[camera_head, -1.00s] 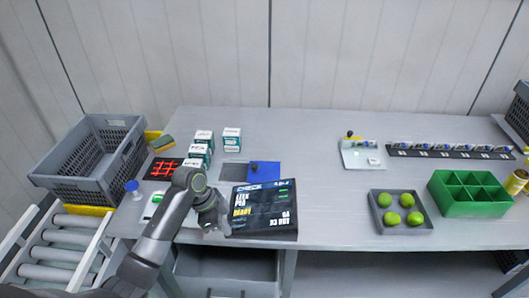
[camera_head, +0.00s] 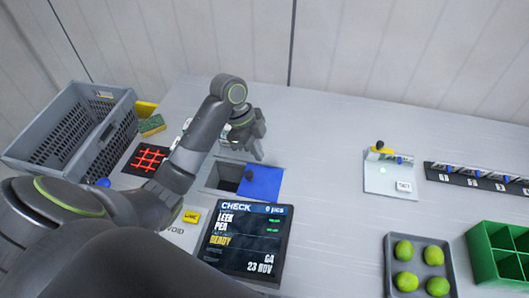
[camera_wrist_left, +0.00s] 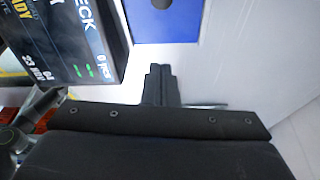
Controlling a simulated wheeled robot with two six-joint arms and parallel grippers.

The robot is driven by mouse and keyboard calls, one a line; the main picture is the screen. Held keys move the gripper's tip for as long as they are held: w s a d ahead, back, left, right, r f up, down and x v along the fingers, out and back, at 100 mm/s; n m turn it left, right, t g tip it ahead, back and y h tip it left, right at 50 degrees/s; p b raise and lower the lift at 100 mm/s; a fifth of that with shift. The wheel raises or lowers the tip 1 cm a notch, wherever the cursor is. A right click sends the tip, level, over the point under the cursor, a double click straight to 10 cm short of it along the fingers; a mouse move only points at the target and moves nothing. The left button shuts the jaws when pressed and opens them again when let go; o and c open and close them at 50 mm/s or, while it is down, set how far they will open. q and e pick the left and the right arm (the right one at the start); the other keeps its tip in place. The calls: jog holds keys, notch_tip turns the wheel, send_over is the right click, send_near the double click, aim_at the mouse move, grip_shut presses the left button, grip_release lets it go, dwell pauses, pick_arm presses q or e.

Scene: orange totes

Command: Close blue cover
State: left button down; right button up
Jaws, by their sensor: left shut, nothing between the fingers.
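The blue cover (camera_head: 260,184) is a flat blue square with a dark knob (camera_head: 249,177) near its left edge. It lies just right of a dark, open square recess (camera_head: 224,177) in the table, which is partly hidden by my arm. My left gripper (camera_head: 259,156) is shut and empty, pointing down just behind the cover's far edge. In the left wrist view, the closed fingers (camera_wrist_left: 161,84) are close to the cover (camera_wrist_left: 166,27), with a visible gap. My right gripper is not in view.
A black check screen (camera_head: 245,240) stands directly in front of the cover. A red grid pad (camera_head: 147,159), sponge (camera_head: 152,125) and grey crate (camera_head: 70,130) are to the left. A tray of green fruits (camera_head: 420,270) is at right.

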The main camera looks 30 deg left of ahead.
pick_arm(q)
jog(key=f+b, duration=0.1)
jog(key=f, duration=0.1)
send_over(261, 183)
jog(key=d, duration=0.2)
jog(key=f, duration=0.7)
jog(key=shift+d+f, duration=0.1)
jog(key=shift+d, duration=0.1)
jog(key=a+p, duration=0.1)
jog(key=a, duration=0.2)
jog(key=shift+s+a, duration=0.1)
jog(key=shift+a, duration=0.15)
jog(key=shift+a+f+p, duration=0.1)
jog(key=shift+a+p, duration=0.2)
jog(key=shift+a, duration=0.1)
jog(key=shift+d, duration=0.1)
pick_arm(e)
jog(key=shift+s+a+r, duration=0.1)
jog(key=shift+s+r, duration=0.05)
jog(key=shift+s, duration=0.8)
